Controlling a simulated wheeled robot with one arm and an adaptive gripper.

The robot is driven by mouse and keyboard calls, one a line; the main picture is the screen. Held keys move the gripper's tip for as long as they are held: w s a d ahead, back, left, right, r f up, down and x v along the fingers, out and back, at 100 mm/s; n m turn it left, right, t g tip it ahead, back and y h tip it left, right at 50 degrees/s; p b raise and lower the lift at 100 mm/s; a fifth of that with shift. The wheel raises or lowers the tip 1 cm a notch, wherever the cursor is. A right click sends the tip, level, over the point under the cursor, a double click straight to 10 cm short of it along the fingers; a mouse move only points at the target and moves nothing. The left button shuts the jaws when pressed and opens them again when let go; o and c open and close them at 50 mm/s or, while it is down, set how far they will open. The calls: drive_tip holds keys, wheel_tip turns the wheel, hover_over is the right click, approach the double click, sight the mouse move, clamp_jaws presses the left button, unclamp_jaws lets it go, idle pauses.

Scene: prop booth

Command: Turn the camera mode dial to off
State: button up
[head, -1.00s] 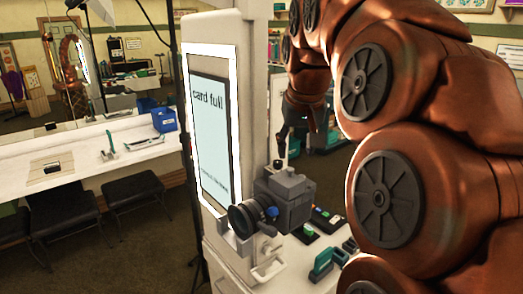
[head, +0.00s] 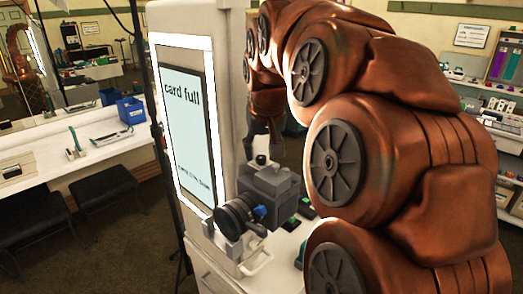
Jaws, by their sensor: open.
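A dark grey camera (head: 270,187) with a black lens (head: 236,216) facing front left is mounted on the white booth stand. A small dark round knob (head: 261,160) stands on its top; I cannot tell its setting or whether it is the mode dial. My gripper (head: 263,143) is just above and behind the top of the camera, pointing down, with its fingers small and dark. It is open, and I cannot tell whether it touches the knob. My copper-coloured arm hides the area to the right of the camera.
A lit screen (head: 187,130) reading "card full" stands close at the left of the camera. Small items lie on the booth's ledge beside the camera, partly behind my arm. A long white counter (head: 90,150) with a blue bin (head: 131,109) and dark stools (head: 110,182) is at the left.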

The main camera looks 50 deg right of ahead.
sight(261, 160)
drive_tip(key=shift+p+x, duration=0.3)
drive_tip(key=shift+x, duration=0.8)
clamp_jaws()
